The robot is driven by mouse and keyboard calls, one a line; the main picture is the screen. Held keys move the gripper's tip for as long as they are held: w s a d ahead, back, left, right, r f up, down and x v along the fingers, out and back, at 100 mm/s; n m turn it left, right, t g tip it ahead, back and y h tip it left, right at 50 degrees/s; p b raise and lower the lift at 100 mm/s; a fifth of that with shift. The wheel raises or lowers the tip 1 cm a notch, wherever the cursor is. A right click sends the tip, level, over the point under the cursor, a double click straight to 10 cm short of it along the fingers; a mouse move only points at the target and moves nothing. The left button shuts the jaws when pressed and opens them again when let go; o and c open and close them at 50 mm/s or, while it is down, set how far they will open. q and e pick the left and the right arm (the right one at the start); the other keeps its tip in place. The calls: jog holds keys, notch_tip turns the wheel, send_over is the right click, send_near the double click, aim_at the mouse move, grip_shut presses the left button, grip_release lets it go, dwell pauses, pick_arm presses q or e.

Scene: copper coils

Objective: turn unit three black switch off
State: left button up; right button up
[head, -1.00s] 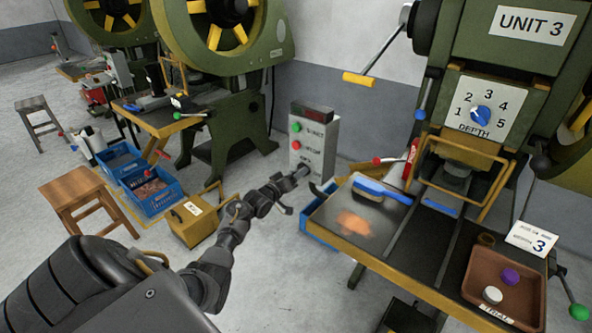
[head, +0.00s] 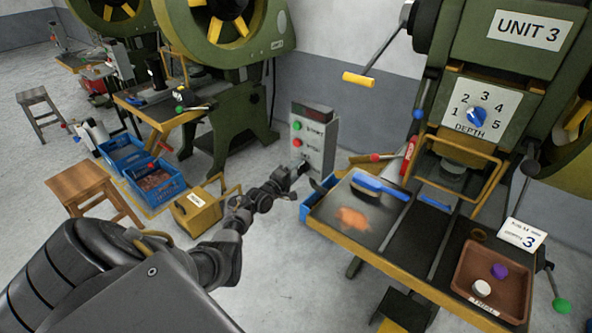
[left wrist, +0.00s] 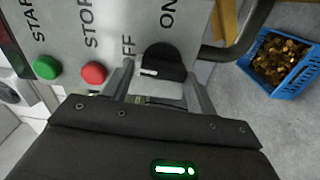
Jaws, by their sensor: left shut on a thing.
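The black switch (left wrist: 162,65) is a round knob on the grey control box (head: 316,150) beside the unit three press. In the left wrist view, its white mark shows on its left side, with the partly covered OFF label above left and the ON label above it. My left gripper (head: 303,168) is at the lower part of the box, and its fingers (left wrist: 160,88) are closed on the switch from both sides. My right gripper is not in view.
A green START button (left wrist: 46,67) and red STOP button (left wrist: 93,73) sit beside the switch. The press table (head: 338,228) is right of the box, with a blue brush (head: 378,187) and a brown tray (head: 508,302). A blue crate (left wrist: 290,91) of coppery pieces is nearby.

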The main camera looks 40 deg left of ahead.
pick_arm(q)
jog(key=shift+n, duration=0.5)
jog(key=o, duration=1)
jog(key=shift+s, duration=0.1)
jog(key=shift+s, duration=0.25)
jog(key=s+p, duration=0.1)
jog(key=s, duration=0.9)
jog(key=shift+d, duration=0.1)
